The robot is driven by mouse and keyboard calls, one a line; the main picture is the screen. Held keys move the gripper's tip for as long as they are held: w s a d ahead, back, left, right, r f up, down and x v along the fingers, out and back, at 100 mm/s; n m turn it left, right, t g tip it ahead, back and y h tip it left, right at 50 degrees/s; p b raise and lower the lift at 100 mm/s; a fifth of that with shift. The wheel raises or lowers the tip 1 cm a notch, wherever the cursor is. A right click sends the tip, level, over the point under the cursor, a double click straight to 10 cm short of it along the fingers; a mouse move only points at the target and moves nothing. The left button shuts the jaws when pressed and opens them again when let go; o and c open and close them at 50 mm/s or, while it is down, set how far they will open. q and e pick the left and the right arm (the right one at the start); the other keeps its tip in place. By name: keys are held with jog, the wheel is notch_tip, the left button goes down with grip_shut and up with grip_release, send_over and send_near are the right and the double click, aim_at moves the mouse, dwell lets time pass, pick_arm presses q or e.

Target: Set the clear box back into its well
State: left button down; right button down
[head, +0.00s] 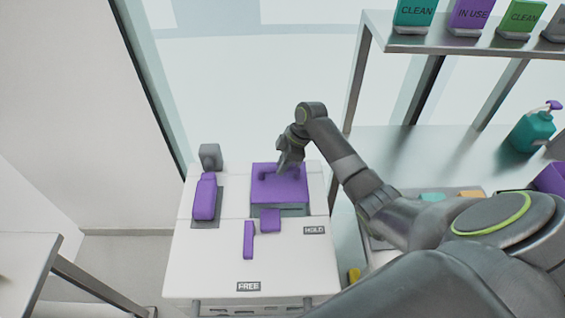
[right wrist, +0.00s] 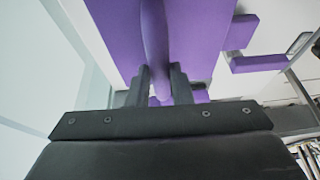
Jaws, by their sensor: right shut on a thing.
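A wide purple block with a raised handle (head: 279,186) stands at the back of the white cart top; a grey band shows beneath its front edge. My right gripper (head: 287,163) reaches down onto the handle from above. In the right wrist view its two fingers (right wrist: 161,85) are shut on a purple handle bar (right wrist: 153,35) that rises from the purple face behind it. I cannot make out clear walls or an open well; whatever lies under the purple top is hidden. My left gripper is not in view.
The white cart (head: 200,262) carries a tall purple piece (head: 204,196), a small purple block (head: 270,220), a thin purple bar (head: 249,240), and FREE (head: 248,286) and HOLD (head: 314,230) labels. A metal shelf (head: 425,43) with signs stands at right. The cart's front is mostly clear.

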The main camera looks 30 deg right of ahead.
jog(key=shift+r+p, duration=0.1)
jog(key=shift+p, duration=0.3)
jog(key=shift+s+f, duration=0.1)
jog(key=shift+f, duration=0.25)
dwell(0.6)
jog(key=shift+a, duration=0.1)
dwell(0.5)
jog(key=c, duration=1.2)
grip_release()
jog(key=shift+f, duration=0.15)
jog(key=b+v, duration=0.2)
jog(key=v, duration=1.5)
jog(key=shift+r, duration=0.35)
jog(key=shift+f, duration=0.1)
